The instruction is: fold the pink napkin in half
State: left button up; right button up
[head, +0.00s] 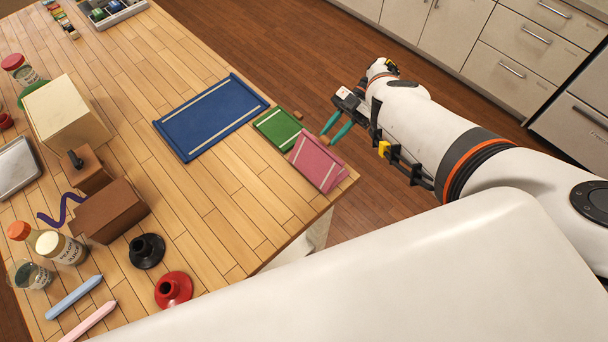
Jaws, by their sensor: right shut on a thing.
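The pink napkin (316,161) lies at the right corner of the wooden table, with pale stripes across it. My right gripper (329,138) reaches in from the right, its teal fingertips at the napkin's upper right edge. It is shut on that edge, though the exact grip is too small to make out. My left gripper is not in view.
A green cloth (277,128) lies against the pink napkin's left side, and a larger blue cloth (211,116) lies beyond it. A black flanged piece (147,251) and a red one (173,290) stand near the front. Bare tabletop (225,205) lies between.

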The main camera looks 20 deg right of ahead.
jog(key=o, duration=0.6)
jog(key=shift+a, duration=0.1)
jog(key=o, duration=0.4)
jog(key=shift+s+a+r, duration=0.1)
jog(key=shift+a+r, duration=0.05)
jog(key=shift+a, duration=0.1)
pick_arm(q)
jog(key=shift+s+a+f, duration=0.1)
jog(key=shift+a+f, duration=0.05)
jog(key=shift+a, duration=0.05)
pick_arm(e)
jog(key=d+r, duration=0.1)
jog(key=w+d+r, duration=0.1)
jog(key=d, duration=0.1)
jog(key=d+r, duration=0.1)
jog(key=r, duration=0.1)
jog(key=shift+w+d+r, duration=0.1)
jog(key=shift+w+d, duration=0.15)
jog(key=shift+w, duration=0.1)
